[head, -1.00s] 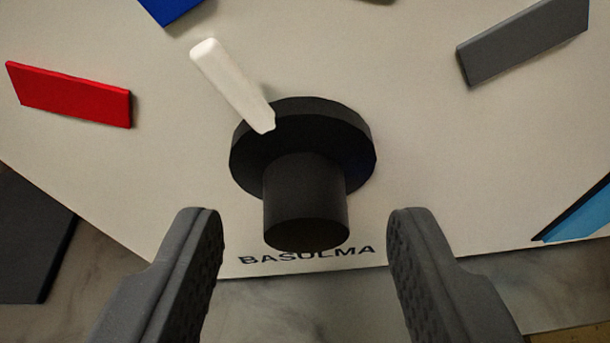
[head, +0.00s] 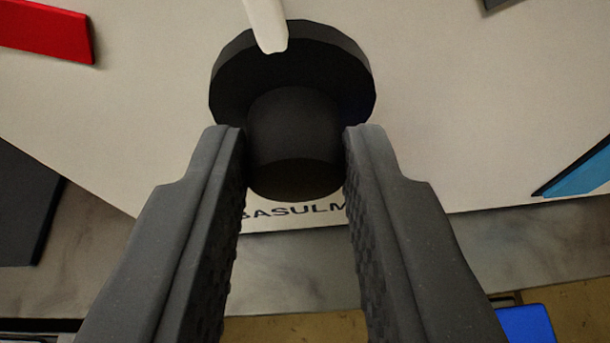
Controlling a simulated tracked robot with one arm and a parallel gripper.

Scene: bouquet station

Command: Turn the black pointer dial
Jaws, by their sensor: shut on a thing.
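The black pointer dial (head: 294,130) stands out from a pale panel (head: 440,110) in the head view. It has a wide round disc and a narrower round knob in front. A white pointer (head: 266,24) reaches from the disc up and slightly left; its outer end is cut off by the top edge of the view. My gripper (head: 294,142) has its two grey fingers on either side of the knob, shut on it. Dark lettering on the panel below the knob is partly hidden by the fingers.
A red block (head: 45,30) is on the panel at upper left. A blue strip (head: 580,172) is at the right edge. A dark slab (head: 22,210) lies at left, and a blue object (head: 525,324) is at lower right.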

